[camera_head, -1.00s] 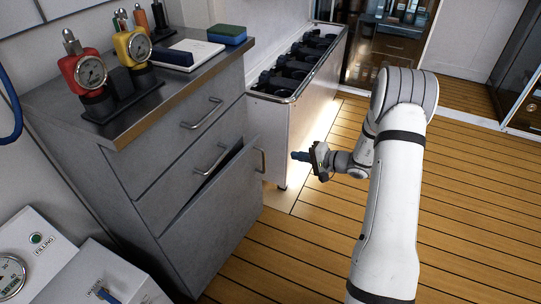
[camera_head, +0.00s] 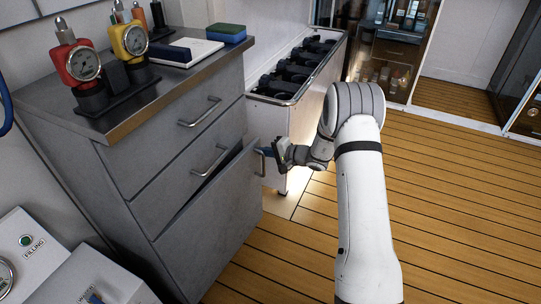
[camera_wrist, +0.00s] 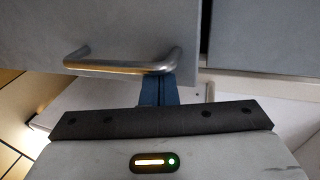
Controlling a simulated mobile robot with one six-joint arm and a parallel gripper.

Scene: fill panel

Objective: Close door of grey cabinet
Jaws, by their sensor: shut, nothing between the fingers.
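The grey cabinet (camera_head: 160,130) stands at the left with two drawers above a lower door (camera_head: 215,225). The door is ajar, with a dark gap along its upper edge. Its metal handle (camera_head: 260,160) is near the door's outer edge and also shows in the wrist view (camera_wrist: 100,65). My gripper (camera_head: 268,152) is at this handle, in front of the door. In the wrist view its blue fingers (camera_wrist: 158,90) are shut and empty, their tips partly hidden at the right end of the handle. I cannot tell whether they touch the handle or the door.
Gauges (camera_head: 85,68), a book and a blue-green sponge (camera_head: 226,32) lie on the cabinet top. A white rack (camera_head: 300,105) with dark items stands behind my gripper. White equipment boxes (camera_head: 35,240) are at the lower left. The wooden floor (camera_head: 450,190) at the right is clear.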

